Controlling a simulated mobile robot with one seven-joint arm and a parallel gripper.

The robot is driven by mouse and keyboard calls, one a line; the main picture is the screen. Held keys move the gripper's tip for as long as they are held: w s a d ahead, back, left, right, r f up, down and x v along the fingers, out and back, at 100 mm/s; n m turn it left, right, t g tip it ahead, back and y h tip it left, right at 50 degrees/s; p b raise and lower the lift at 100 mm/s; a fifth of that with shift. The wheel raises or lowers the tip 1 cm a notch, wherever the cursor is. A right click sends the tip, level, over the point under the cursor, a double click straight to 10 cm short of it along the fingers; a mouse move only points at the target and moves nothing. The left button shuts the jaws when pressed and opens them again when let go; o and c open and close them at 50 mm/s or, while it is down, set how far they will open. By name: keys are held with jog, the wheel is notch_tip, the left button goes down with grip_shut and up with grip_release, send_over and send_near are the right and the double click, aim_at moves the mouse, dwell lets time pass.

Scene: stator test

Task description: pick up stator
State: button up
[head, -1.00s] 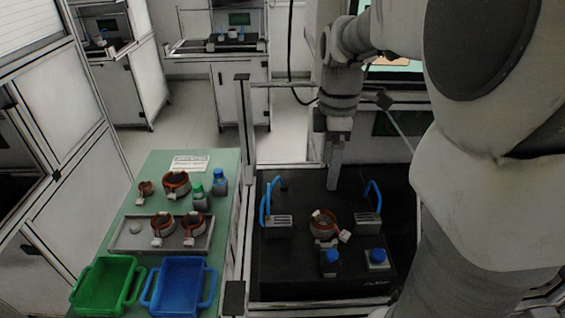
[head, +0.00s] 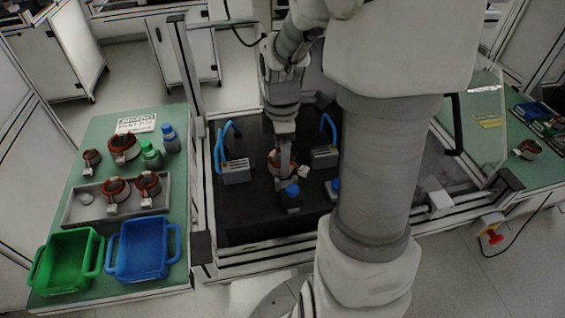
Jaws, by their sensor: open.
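A copper-coloured stator (head: 273,163) sits on the black test bench (head: 245,205), between two grey blocks with blue hoses. My gripper (head: 285,172) points down at the stator, and its fingers overlap it in the picture. The jaws are open. The fingers hide part of the stator, and I cannot tell whether they touch it. More stators lie on the green table at the left: a large one (head: 123,147) and a small one (head: 91,158) at the back, and two in a grey tray (head: 78,215).
Grey blocks (head: 236,172) and (head: 324,157) flank the stator closely. Blue-capped units (head: 291,195) stand in front of it. A green bin (head: 66,262) and a blue bin (head: 143,250) stand at the left. A red emergency button (head: 493,237) is at the right.

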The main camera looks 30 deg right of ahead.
jog(key=shift+f, duration=0.75)
jog(key=shift+r, duration=0.1)
grip_shut()
